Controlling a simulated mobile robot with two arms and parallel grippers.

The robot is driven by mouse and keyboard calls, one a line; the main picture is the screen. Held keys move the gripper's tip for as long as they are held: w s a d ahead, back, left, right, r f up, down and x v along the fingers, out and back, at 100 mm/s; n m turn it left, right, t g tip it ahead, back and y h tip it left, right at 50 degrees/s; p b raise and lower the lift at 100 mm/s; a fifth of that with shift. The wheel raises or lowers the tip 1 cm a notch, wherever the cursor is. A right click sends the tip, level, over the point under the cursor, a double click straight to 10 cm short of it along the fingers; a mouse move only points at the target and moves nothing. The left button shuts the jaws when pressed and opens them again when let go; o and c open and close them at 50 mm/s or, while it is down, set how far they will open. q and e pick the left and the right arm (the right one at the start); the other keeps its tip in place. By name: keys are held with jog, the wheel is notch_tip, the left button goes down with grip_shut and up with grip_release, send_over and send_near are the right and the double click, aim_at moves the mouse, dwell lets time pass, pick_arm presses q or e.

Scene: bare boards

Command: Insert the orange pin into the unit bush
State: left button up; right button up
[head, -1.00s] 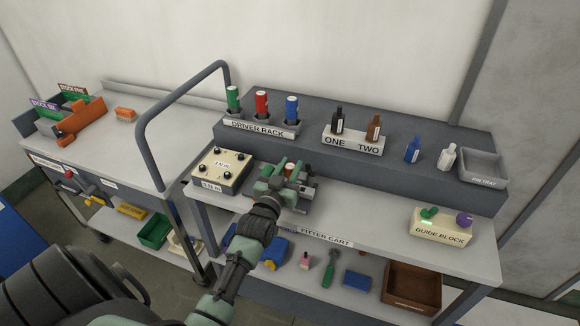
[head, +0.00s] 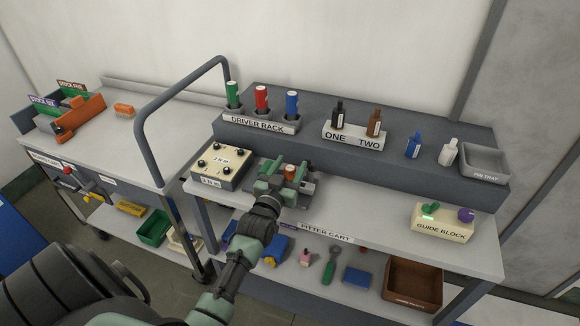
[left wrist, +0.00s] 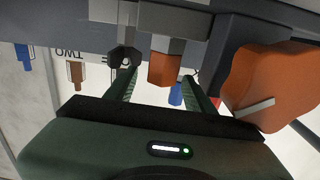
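The orange pin (head: 291,171) stands at a grey fixture (head: 305,190) on the fitter cart, taken as the unit. In the upside-down left wrist view the orange pin (left wrist: 164,66) meets a grey block, its lower end hidden there; the bush itself cannot be made out. My left gripper (head: 284,172) is at the fixture with its fingers on either side of the pin. In the wrist view the left gripper (left wrist: 158,92) is open, with gaps between the pin and both fingers. My right gripper is not in view.
A cream control box (head: 221,166) stands close left of the fixture. The driver rack (head: 260,122) and bottle block (head: 352,139) are behind. The guide block (head: 442,224) is at right; the cart top between is clear. A large orange object (left wrist: 265,85) shows in the wrist view.

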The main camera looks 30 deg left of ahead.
pick_arm(q)
jog(key=shift+f, duration=0.35)
jog(key=shift+s+d+f, duration=0.15)
jog(key=shift+s+d, duration=0.05)
jog(key=shift+s, duration=0.35)
jog(key=v, duration=0.4)
jog(key=b+v, duration=0.1)
jog(key=v, duration=0.1)
jog(key=shift+s+a+r, duration=0.1)
jog(key=shift+s+r, duration=0.05)
jog(key=shift+r, duration=0.15)
jog(key=shift+s+r, duration=0.1)
jog(key=shift+s, duration=0.1)
